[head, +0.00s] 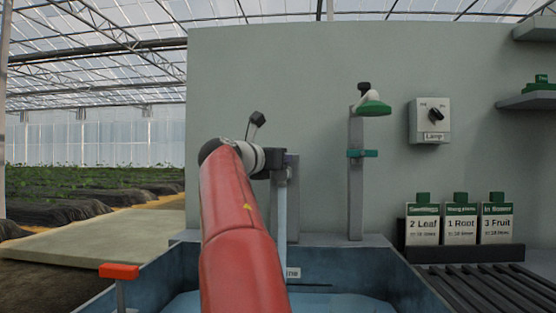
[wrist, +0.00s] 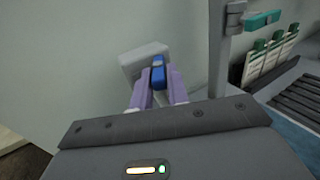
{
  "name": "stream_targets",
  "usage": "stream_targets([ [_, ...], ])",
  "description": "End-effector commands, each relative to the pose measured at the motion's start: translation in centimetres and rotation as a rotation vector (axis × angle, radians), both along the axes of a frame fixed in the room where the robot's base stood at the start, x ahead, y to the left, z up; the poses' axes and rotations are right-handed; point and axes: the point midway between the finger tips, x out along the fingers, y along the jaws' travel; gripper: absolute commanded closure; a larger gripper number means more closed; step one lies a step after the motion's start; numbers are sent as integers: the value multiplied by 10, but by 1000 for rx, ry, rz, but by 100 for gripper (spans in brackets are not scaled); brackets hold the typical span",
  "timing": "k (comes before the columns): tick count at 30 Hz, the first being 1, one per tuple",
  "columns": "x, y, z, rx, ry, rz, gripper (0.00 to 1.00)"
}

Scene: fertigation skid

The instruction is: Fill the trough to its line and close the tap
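The blue-walled trough (head: 400,284) spans the bottom of the head view, with pale blue water (head: 180,303) in it. My red arm hides its middle, and I cannot tell the water level against a line. A pale blue vertical strip, a stream or pipe (head: 282,215), drops toward it below a grey block (head: 291,165). My gripper (wrist: 158,82) is at that block. In the wrist view its purple fingers close on both sides of a blue handle (wrist: 158,70) in front of a pale grey block (wrist: 144,58), apparently the tap.
A black lever (head: 257,120) rises above my wrist. A post with a green spray head (head: 373,108) stands right of it. A lamp switch (head: 430,120) is on the wall. A red T-handle (head: 118,271) is at left.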

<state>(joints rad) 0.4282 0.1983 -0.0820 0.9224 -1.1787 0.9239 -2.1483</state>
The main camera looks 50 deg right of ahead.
Motion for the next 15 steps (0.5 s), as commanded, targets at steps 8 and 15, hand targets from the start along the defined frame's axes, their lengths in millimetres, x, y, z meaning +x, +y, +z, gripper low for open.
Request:
stream_targets([
  [8,1,0,2,0,1,-21,100],
  [15,5,1,6,1,4,-137,100],
])
